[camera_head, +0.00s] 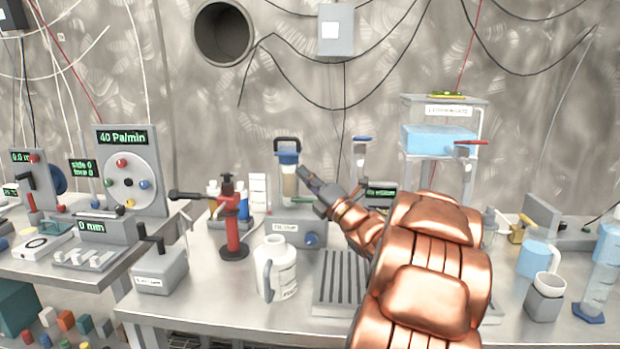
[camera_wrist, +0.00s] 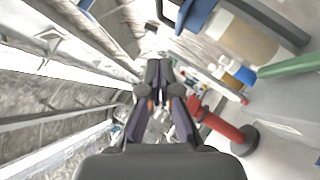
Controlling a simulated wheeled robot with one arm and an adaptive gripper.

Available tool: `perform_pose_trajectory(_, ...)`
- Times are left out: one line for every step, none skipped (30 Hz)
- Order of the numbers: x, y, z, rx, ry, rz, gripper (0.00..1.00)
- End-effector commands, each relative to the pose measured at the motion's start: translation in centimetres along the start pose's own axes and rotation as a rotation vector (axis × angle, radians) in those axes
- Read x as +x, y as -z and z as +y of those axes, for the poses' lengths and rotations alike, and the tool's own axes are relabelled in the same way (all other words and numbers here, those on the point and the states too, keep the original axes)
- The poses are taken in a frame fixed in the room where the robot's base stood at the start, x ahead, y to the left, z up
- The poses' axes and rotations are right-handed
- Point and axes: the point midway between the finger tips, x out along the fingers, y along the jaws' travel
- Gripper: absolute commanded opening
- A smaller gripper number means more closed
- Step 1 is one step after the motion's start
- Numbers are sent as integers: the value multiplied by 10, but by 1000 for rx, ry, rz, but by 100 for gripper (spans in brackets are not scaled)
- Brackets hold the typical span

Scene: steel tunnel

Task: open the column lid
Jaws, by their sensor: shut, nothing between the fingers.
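The column (camera_head: 289,185) is a clear cylinder with tan filling, upright on a grey base unit. Its blue lid (camera_head: 288,158) sits on top, with a dark loop handle (camera_head: 287,143) above it. In the wrist view the column (camera_wrist: 250,38) lies at the upper right, with the blue lid (camera_wrist: 197,14) and part of the dark handle (camera_wrist: 168,12). My gripper (camera_head: 303,173) is shut and empty, just right of the column in the head view. In the wrist view its fingertips (camera_wrist: 159,66) are together, apart from the lid and handle.
A green piece (camera_head: 302,199) sticks out low on the column. A red burner-like stand (camera_head: 230,220) is to the left, and a white jug (camera_head: 277,268) stands in front. A grey ribbed tray (camera_head: 340,292) lies below my arm. The front left bench is partly clear.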

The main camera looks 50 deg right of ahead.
Motion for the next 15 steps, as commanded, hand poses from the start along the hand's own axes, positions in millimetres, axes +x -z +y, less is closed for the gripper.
perform_pose_trajectory(8,1,1,2,-2,2,0)
perform_pose_trajectory(11,1,0,2,-1,1,0)
perform_pose_trajectory(16,1,0,2,0,1,0)
perform_pose_trajectory(20,0,0,2,0,0,0)
perform_pose_trajectory(24,0,0,1,-1,0,0)
perform_pose_trajectory(30,0,0,1,-2,1,0)
perform_pose_trajectory(34,0,1,1,-2,1,0)
perform_pose_trajectory(37,0,0,1,-2,1,0)
perform_pose_trajectory(42,1,0,3,-1,1,0)
perform_pose_trajectory(46,0,-1,3,1,0,0)
perform_pose_trajectory(50,0,-1,4,2,0,0)
perform_pose_trajectory(55,1,-1,4,2,0,0)
perform_pose_trajectory(59,0,-1,4,2,0,0)
perform_pose_trajectory(63,0,-1,4,0,0,0)
perform_pose_trajectory(68,0,0,2,-1,0,0)
